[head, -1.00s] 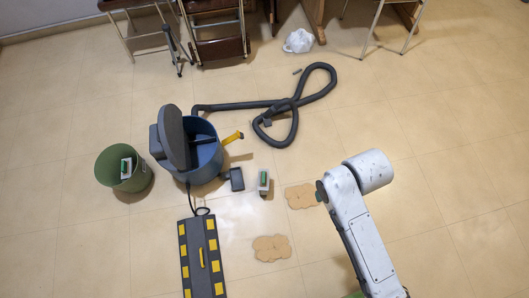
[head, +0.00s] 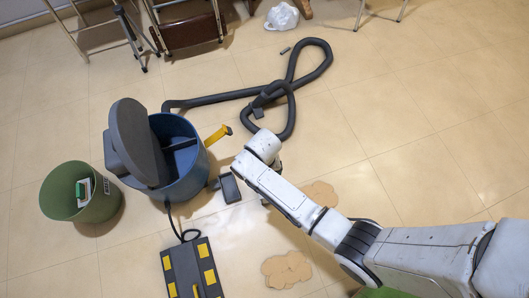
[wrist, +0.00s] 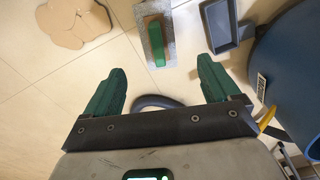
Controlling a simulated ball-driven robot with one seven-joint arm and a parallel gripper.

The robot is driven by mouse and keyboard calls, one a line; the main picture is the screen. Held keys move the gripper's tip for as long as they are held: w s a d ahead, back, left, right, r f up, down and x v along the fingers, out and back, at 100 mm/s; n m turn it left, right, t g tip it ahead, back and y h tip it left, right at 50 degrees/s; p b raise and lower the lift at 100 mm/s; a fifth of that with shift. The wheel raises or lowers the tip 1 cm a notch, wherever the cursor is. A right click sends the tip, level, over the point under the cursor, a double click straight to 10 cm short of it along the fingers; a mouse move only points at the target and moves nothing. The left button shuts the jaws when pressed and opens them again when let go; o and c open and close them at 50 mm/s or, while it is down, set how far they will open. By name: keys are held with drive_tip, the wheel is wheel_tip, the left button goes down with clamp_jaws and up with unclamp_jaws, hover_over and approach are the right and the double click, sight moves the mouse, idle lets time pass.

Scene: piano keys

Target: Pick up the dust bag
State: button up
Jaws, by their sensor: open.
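My gripper is open and empty, with green fingers. In the head view my arm hides this block and my fingers.
A dark grey open box (head: 230,188) sits beside the tub and close to the block. Flat brown patches (head: 287,269) lie on the floor. The hose (head: 285,85) curls behind; a black and yellow ramp (head: 192,272) lies in front. The floor at right is clear.

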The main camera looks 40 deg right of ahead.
wheel_tip(320, 180, down, 6)
drive_tip(key=b, duration=0.3)
drive_tip(key=f+b, duration=0.2)
drive_tip(key=f, duration=0.1)
drive_tip(key=f+b, duration=0.2)
drive_tip(key=shift+s+a, duration=0.1)
drive_tip(key=shift+s, duration=0.3)
drive_tip(key=c, duration=1.5)
drive_tip(key=shift+o, duration=0.2)
drive_tip(key=shift+r, duration=0.15)
